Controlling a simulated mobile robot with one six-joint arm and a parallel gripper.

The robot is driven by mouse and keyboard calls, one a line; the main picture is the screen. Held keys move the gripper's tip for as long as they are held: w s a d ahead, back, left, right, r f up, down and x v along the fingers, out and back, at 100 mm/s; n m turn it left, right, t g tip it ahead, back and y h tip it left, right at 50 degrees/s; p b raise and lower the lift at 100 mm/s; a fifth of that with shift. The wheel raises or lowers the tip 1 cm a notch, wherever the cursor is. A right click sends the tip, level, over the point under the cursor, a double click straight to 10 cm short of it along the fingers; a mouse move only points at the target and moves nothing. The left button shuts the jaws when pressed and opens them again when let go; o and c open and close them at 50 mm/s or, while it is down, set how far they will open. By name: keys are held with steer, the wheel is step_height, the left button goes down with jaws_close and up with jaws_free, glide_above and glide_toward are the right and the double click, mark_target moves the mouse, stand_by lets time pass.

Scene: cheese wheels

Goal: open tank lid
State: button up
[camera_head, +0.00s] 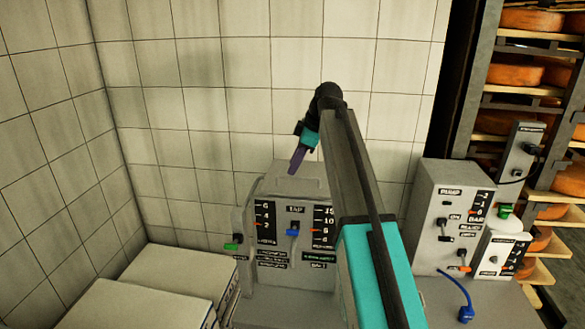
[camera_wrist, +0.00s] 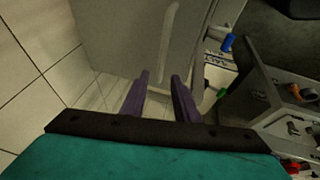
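The grey tank (camera_head: 268,215) stands against the tiled wall, with a front panel marked TAP, scales and a blue tap (camera_head: 292,232). Its lid (camera_head: 312,187) lies on top and looks closed. My gripper (camera_head: 294,170) points down at the lid's top from above; whether it touches is unclear. In the wrist view, its two purple fingers (camera_wrist: 160,80) are apart with nothing clearly held between them. A pale flat surface, likely the lid (camera_wrist: 110,40), lies beyond the fingers, with a raised strip to the right. The blue tap (camera_wrist: 227,42) shows there too.
A grey pump box (camera_head: 450,205) with switches stands right of the tank, beside a smaller control box (camera_head: 496,252). White boxes (camera_head: 180,275) lie at the lower left. Racks of cheese wheels (camera_head: 530,75) stand at the right. My arm hides part of the tank's right side.

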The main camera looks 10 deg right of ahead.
mark_target(291, 187)
steer(key=shift+p+x, duration=0.3)
steer(key=shift+x, duration=1.4)
jaws_close()
